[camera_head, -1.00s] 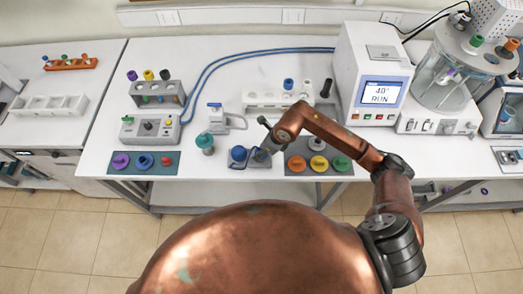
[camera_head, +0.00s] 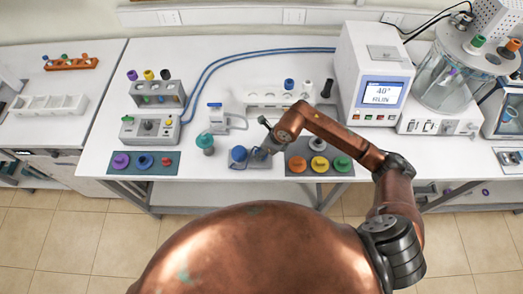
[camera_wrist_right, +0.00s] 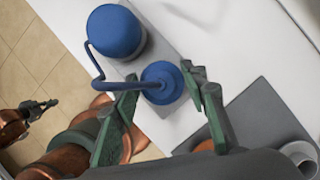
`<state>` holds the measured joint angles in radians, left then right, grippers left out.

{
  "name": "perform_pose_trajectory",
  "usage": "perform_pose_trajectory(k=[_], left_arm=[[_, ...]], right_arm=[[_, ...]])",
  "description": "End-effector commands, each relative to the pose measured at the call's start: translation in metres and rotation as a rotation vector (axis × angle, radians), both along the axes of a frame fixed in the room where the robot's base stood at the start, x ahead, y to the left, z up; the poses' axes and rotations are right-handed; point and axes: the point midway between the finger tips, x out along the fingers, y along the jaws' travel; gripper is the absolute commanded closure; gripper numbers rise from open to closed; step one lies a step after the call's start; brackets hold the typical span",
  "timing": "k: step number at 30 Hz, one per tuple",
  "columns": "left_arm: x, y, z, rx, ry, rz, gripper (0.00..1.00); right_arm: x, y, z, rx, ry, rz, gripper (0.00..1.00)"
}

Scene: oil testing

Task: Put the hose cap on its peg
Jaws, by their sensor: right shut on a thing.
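The hose cap (camera_wrist_right: 162,82) is a small blue disc with a raised middle, in the right wrist view. A thin bent blue strap joins it to a larger blue cylinder (camera_wrist_right: 115,30), which also shows in the head view (camera_head: 239,153). My right gripper (camera_wrist_right: 158,86) has its green fingers on both sides of the cap and is shut on it, low over the grey plate (camera_wrist_right: 172,35). The peg is not clearly visible; the cap and fingers may hide it. My left gripper seems to be the dark end (camera_wrist_right: 40,108) at the left of the wrist view, too small to read.
A grey mat with orange, yellow and green caps (camera_head: 319,164) lies just right of my right gripper. Another mat with purple, blue and red caps (camera_head: 143,163) lies left.

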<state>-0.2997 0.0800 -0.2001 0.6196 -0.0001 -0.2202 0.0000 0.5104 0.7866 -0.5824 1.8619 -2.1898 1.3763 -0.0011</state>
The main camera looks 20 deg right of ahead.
Motion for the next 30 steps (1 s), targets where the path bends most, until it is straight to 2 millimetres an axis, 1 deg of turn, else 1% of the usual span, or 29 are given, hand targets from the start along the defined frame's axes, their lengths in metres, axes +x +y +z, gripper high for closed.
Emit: perform_pose_trajectory(k=[5,23,24,26,30], left_arm=[[0.000,0.000,-0.001,0.000,0.000,0.000,1.00],[-0.001,0.000,-0.010,0.000,0.001,0.001,1.00],[-0.001,0.000,-0.009,0.000,0.001,0.000,1.00],[-0.001,0.000,-0.009,0.000,0.001,0.000,1.00],[-0.001,0.000,-0.009,0.000,0.001,0.000,1.00]], right_arm=[[0.000,0.000,-0.001,0.000,0.000,0.000,0.80],[0.000,0.000,-0.012,0.000,0.000,0.000,0.80],[0.000,0.000,-0.011,0.000,0.000,0.000,0.57],[0.000,0.000,-0.011,0.000,0.000,0.000,0.53],[0.000,0.000,-0.011,0.000,0.000,0.000,0.53]])
